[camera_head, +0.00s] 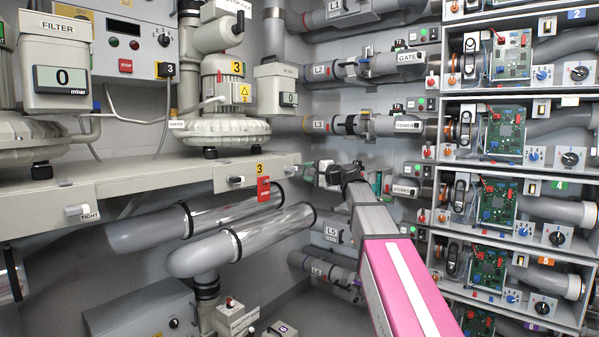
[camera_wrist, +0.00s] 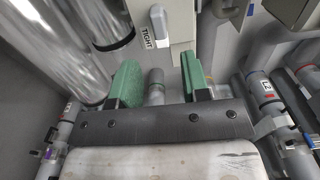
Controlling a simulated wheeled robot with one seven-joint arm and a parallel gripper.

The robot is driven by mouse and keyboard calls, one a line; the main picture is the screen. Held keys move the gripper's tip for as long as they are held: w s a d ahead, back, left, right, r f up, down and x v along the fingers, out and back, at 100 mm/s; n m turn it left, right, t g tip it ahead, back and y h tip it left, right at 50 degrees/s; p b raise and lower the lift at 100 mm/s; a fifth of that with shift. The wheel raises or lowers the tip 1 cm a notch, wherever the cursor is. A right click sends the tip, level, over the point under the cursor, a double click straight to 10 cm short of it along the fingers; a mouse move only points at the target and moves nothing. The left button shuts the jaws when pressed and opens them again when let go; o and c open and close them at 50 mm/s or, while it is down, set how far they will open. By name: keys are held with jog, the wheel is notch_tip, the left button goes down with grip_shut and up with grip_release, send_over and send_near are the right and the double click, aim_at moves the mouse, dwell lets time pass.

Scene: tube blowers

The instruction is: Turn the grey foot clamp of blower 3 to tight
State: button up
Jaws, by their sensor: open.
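Blower 3 (camera_head: 228,110), a pale casing with a yellow 3 label, stands on the shelf (camera_head: 140,185). A small grey clamp lever (camera_head: 292,170) sits on the shelf's front edge at its right end. In the wrist view a grey lever (camera_wrist: 158,20) lies beside a TIGHT label (camera_wrist: 148,38), beyond my fingertips; it appears to be this clamp. My gripper (camera_head: 312,172) is close to the right of the shelf end. Its green fingers (camera_wrist: 160,80) are apart and empty, not touching the lever.
Shiny clear tubes (camera_head: 270,230) run below the shelf, and close left of my fingers in the wrist view (camera_wrist: 55,50). Racks of circuit boards (camera_head: 500,135) stand at the right.

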jog(key=shift+v, duration=1.55)
